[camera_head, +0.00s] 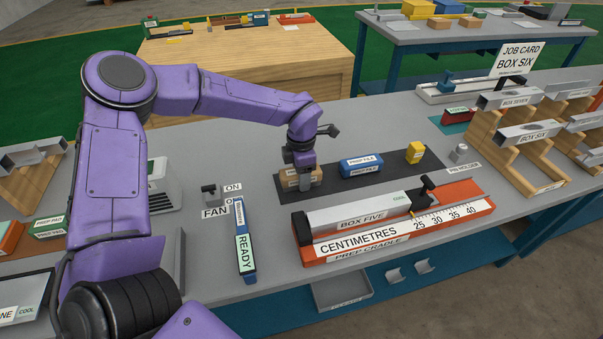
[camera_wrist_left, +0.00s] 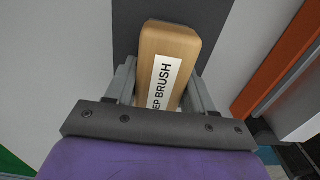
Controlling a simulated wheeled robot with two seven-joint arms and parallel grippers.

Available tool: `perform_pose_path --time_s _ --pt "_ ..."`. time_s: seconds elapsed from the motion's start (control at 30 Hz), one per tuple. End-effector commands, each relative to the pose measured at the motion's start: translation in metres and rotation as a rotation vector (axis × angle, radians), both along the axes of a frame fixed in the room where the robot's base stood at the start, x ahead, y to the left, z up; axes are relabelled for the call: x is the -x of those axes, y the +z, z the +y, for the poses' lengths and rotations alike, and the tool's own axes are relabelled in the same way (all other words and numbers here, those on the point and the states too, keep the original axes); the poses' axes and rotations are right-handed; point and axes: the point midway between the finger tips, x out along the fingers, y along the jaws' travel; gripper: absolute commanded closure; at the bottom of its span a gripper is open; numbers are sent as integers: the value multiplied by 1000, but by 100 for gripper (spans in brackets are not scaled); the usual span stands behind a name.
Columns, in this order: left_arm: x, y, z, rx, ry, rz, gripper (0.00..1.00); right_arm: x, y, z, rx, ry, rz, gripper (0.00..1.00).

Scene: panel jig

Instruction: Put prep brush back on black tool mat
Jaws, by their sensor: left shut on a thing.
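The prep brush (camera_head: 290,183) is a wooden block with a white label; the wrist view shows it (camera_wrist_left: 168,70) with the letters "EP BRUSH" readable. My left gripper (camera_head: 303,172) is shut on it, with a finger on each side in the wrist view. The brush is at the left end of the black tool mat (camera_head: 389,182); the dark mat also shows behind it in the wrist view (camera_wrist_left: 128,35). I cannot tell whether the brush touches the mat or hangs slightly above it. My right gripper is not in view.
A blue prep file (camera_head: 361,166) and a yellow block (camera_head: 415,152) sit farther right on the mat. The orange prep cradle (camera_head: 400,232) with a box five part (camera_head: 358,212) lies in front. Grey bench surrounds the mat.

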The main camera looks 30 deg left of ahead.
Motion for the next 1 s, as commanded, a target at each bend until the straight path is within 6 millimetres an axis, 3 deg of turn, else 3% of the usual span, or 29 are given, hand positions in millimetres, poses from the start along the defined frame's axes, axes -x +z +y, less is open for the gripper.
perform_pose_path --time_s 0.03,0.1,0.47,0.8,1.0 --pt "0 0 0 0 0 0 37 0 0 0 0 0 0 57" --pt "0 0 0 0 0 0 21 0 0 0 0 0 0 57" --pt "-1 9 0 0 0 -4 21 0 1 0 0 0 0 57" --pt "-1 91 0 0 1 -6 21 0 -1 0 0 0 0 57" --pt "0 120 0 0 0 -1 21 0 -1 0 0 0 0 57"
